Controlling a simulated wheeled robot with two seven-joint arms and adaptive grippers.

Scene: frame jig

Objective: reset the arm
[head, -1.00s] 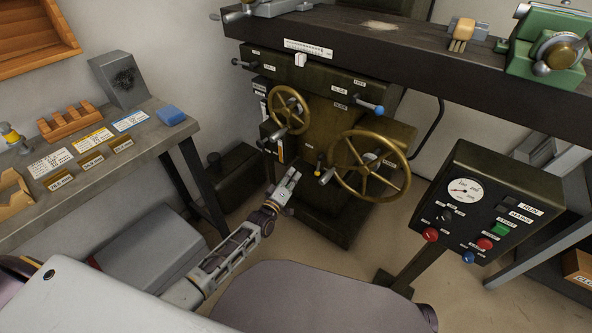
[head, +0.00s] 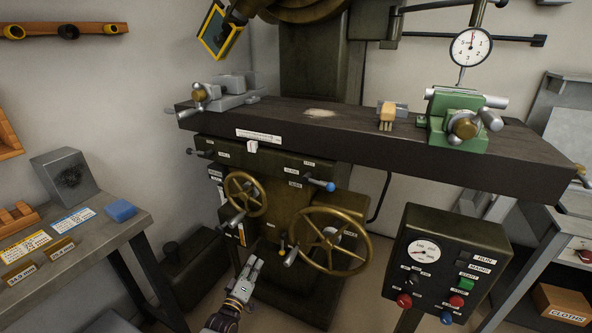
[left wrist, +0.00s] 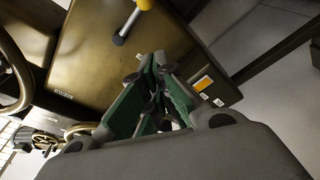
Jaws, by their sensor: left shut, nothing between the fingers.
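My left gripper (head: 254,262) is in front of the lower part of the milling machine, below the small brass handwheel (head: 245,193) and left of the large brass handwheel (head: 328,241). It is shut and empty, pointing up in the picture. In the left wrist view its green-padded fingers (left wrist: 158,95) meet in front of a dark olive machine panel (left wrist: 135,60). A yellow-tipped lever (left wrist: 133,22) shows beyond the fingers. My right gripper is in neither view.
The machine table (head: 350,138) carries a grey vise (head: 222,92) and a green fixture (head: 455,118). A control box (head: 440,262) with buttons stands at the right. A workbench (head: 105,235) with a blue block (head: 120,210) is at the left. Some bare floor shows around the machine base.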

